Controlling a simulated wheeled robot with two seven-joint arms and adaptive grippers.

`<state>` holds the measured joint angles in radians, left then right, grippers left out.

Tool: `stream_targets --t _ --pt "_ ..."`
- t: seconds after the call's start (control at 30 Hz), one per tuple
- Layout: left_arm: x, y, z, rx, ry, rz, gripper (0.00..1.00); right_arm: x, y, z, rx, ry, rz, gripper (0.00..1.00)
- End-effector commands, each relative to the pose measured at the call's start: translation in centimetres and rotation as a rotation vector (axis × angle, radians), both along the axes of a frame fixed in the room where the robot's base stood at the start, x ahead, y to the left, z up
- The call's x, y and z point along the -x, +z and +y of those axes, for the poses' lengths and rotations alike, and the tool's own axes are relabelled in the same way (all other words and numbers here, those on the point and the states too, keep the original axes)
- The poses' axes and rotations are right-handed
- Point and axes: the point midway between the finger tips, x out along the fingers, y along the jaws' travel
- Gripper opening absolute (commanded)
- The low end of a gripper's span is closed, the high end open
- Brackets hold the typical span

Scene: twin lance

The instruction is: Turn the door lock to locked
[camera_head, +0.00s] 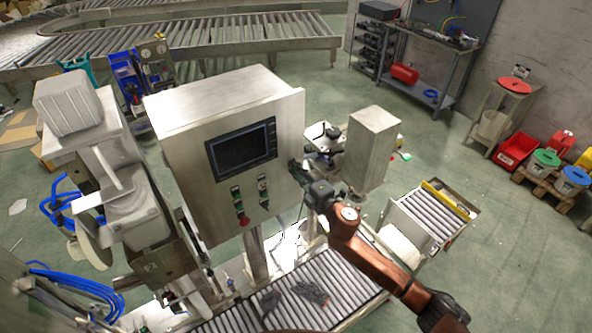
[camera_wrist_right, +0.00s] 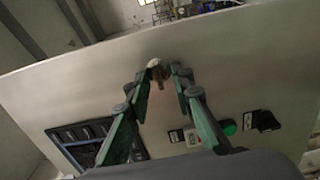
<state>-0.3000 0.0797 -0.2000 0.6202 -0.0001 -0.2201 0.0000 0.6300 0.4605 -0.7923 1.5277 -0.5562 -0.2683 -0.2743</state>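The grey metal control cabinet (camera_head: 180,180) has a door with a dark screen (camera_head: 242,150) and several buttons. My right gripper (camera_head: 296,168) is at the right edge of this door, with its arm coming in from the lower right. In the right wrist view the green fingers of my right gripper (camera_wrist_right: 165,72) lean inward over the door (camera_wrist_right: 228,58), their tips a small gap apart. A small pale, round-topped door lock (camera_wrist_right: 154,63) with a brownish part shows at the tips, partly hidden by them. Firm contact and the lock's turn cannot be made out. My left gripper is out of view.
A roller conveyor (camera_head: 335,283) with dark gloves (camera_head: 312,293) runs below the cabinet. A grey box (camera_head: 372,150) stands close to the right of my right gripper. A grey machine (camera_head: 125,200) stands to the left. Green floor lies open farther right.

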Motion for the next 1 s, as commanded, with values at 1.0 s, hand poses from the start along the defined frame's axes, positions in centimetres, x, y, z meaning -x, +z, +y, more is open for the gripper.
stream_targets --t 1.0 --pt "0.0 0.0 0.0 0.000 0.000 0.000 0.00 9.6 -0.1 -6.5 0.001 -0.001 0.001 0.22"
